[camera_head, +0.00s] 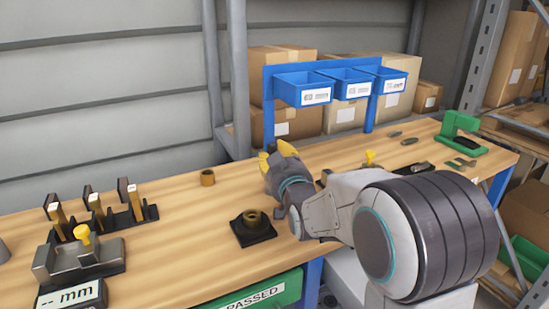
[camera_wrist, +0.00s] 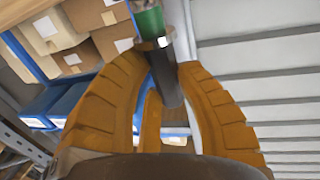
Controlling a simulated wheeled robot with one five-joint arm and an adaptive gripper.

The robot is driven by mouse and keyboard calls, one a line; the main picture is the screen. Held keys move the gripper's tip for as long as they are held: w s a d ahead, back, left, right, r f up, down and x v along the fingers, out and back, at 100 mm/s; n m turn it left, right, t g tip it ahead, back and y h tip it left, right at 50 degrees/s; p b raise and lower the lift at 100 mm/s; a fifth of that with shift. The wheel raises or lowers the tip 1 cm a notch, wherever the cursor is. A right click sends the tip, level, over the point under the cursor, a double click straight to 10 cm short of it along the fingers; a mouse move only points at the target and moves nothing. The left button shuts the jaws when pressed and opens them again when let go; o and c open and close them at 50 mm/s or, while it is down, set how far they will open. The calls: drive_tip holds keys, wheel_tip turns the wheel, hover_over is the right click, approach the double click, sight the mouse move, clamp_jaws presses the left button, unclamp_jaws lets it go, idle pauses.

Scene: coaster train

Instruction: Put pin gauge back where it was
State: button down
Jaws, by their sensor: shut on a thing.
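My gripper (camera_head: 272,162) is raised over the middle of the workbench, with its yellow fingers pointing away toward the wall. In the wrist view my gripper (camera_wrist: 161,68) is shut on the pin gauge (camera_wrist: 167,75), a dark rod with a green part at its top end and a light band between. The pin gauge cannot be made out in the head view. Which spot it came from cannot be told.
A bronze ring (camera_head: 207,178) stands left of my gripper. A black block with a brass ring (camera_head: 253,226) is nearer. Black holders (camera_head: 130,216) and a metal gauge fixture (camera_head: 80,259) are at left. Blue bins (camera_head: 303,90) stand behind; a green fixture (camera_head: 461,134) is at right.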

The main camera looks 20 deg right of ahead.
drive_tip(key=shift+r, duration=0.15)
drive_tip(key=shift+f+b, duration=0.65)
drive_tip(key=shift+b, duration=0.25)
drive_tip(key=c, duration=1)
unclamp_jaws()
drive_tip(key=shift+f, duration=0.15)
drive_tip(key=shift+o, duration=0.2)
drive_tip(key=shift+r+p, duration=0.65)
drive_tip(key=shift+p, duration=0.3)
drive_tip(key=shift+s+r, duration=0.15)
drive_tip(key=shift+s, duration=0.05)
drive_tip(key=s, duration=0.7)
drive_tip(key=shift+b, duration=0.3)
drive_tip(key=shift+s, duration=0.1)
